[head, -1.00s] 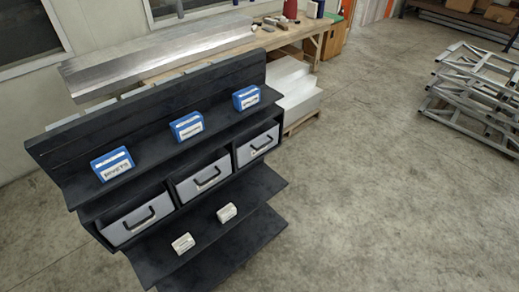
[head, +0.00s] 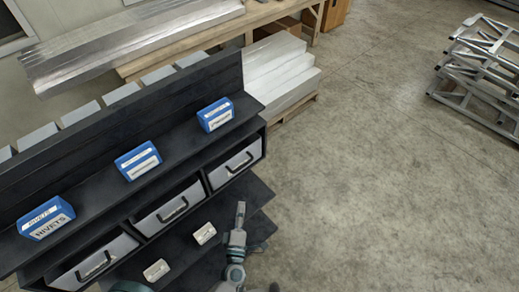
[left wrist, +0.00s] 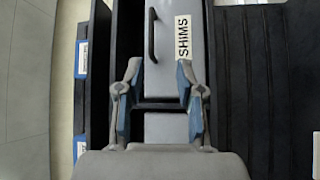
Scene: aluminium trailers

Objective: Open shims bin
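The shims bin (left wrist: 178,65) is a grey drawer with a black bar handle (left wrist: 151,35) and a white SHIMS label (left wrist: 183,38) in the left wrist view. It sits in the black rack, and its far end is cut off by the picture's top. My left gripper (left wrist: 158,90) is open and empty, its fingers spread in front of the lower end of this bin, with the handle beyond the fingertips. In the head view my left gripper (head: 239,214) is in front of the rack's lower right part. The bin labels are too small to read there. My right gripper is not in view.
The black rack (head: 262,193) holds a row of grey bins, blue boxes (head: 138,162) on the shelf above and small white boxes (head: 204,233) below. A bench with metal stock (head: 135,40) stands behind. Floor to the right is clear up to metal frames (head: 480,75).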

